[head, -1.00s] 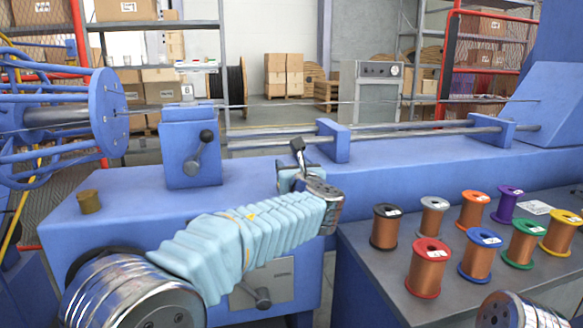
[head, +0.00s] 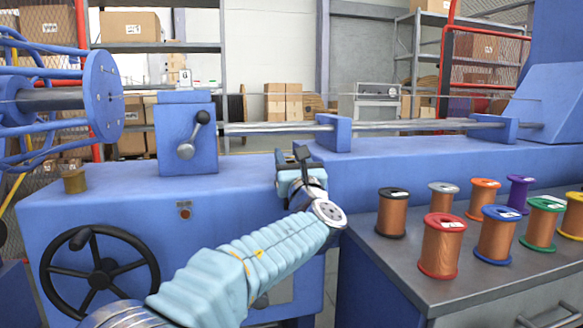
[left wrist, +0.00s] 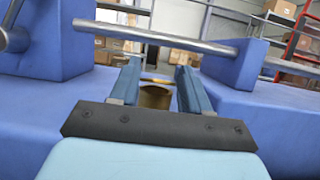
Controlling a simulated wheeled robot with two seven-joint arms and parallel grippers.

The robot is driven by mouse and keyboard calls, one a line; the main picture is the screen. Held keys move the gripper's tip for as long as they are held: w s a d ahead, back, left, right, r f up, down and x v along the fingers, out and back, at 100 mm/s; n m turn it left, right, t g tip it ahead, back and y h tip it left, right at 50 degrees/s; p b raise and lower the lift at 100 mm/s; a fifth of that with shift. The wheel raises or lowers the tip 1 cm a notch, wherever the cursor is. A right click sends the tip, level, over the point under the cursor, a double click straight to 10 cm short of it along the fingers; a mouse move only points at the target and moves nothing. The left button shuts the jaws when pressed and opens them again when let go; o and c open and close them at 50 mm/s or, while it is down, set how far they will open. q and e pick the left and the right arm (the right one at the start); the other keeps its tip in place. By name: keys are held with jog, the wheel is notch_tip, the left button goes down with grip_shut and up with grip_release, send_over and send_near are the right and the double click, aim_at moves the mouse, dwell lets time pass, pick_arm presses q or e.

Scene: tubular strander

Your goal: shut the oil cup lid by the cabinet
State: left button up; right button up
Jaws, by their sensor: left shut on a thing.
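In the left wrist view a brass oil cup (left wrist: 155,97) stands on the blue machine between the two fingers of my left gripper (left wrist: 157,78). The fingers lie close along both its sides, and the gripper is shut on it. A thin yellowish strip shows just behind the cup's top; I cannot tell whether it is the lid. In the head view my left gripper (head: 291,160) is over the machine's top near its front edge, and the cup there is hidden by it. My right gripper is not in view.
A second brass cup (head: 75,181) stands at the machine's left end, above a black handwheel (head: 100,285). A blue block with a lever (head: 187,140) and long rods stand behind my gripper. A grey cabinet (head: 380,250) with several wire spools is at the right.

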pick_arm(q)
jog(key=o, duration=1.1)
jog(key=shift+c, duration=0.2)
jog(key=v, duration=1.4)
jog(key=shift+b, duration=0.45)
